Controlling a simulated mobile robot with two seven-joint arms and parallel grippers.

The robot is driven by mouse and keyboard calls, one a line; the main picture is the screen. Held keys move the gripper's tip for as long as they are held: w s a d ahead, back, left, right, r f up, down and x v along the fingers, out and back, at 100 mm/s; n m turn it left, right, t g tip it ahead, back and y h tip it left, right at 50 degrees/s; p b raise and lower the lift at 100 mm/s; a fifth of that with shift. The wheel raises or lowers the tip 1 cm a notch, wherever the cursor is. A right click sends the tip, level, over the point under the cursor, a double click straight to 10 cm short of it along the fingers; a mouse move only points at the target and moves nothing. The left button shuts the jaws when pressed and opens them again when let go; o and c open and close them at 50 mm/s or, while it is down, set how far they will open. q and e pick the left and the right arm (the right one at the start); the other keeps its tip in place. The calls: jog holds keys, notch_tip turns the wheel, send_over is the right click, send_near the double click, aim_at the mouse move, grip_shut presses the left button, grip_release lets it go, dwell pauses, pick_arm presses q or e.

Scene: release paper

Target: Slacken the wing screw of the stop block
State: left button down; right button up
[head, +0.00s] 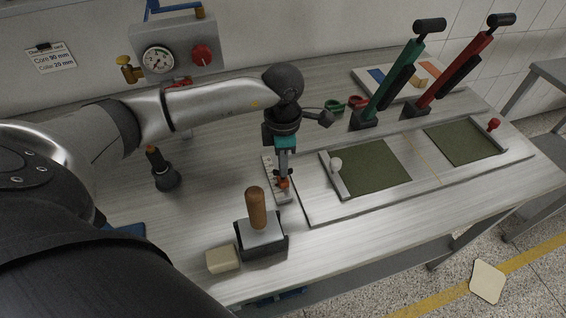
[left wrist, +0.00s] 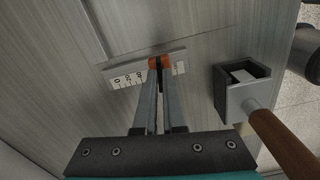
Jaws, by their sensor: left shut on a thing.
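My left gripper (head: 283,178) reaches down over the scale rail (head: 270,172) at the left end of the metal board. It is shut on the orange wing screw (left wrist: 155,62), which shows between and around the fingertips in the left wrist view. The white scale rail (left wrist: 121,80) with black marks and numbers runs under the fingertips. The stop block's body is mostly hidden by the fingers and the screw, and I cannot tell how tight the screw is. My right gripper is in neither view.
A wooden-handled tool in a dark-edged metal holder (head: 262,243) stands close in front of the rail. A beige block (head: 223,259) lies beside it. Green (head: 388,88) and red (head: 456,72) lever tools stand behind the board. A gauge box (head: 172,57) is at the wall.

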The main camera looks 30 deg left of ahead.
pick_arm(q)
jog(key=c, duration=1)
grip_release()
notch_tip(320, 180, up, 15)
jog(key=p, duration=0.1)
jog(key=shift+r, duration=0.15)
jog(key=shift+s+d, duration=0.1)
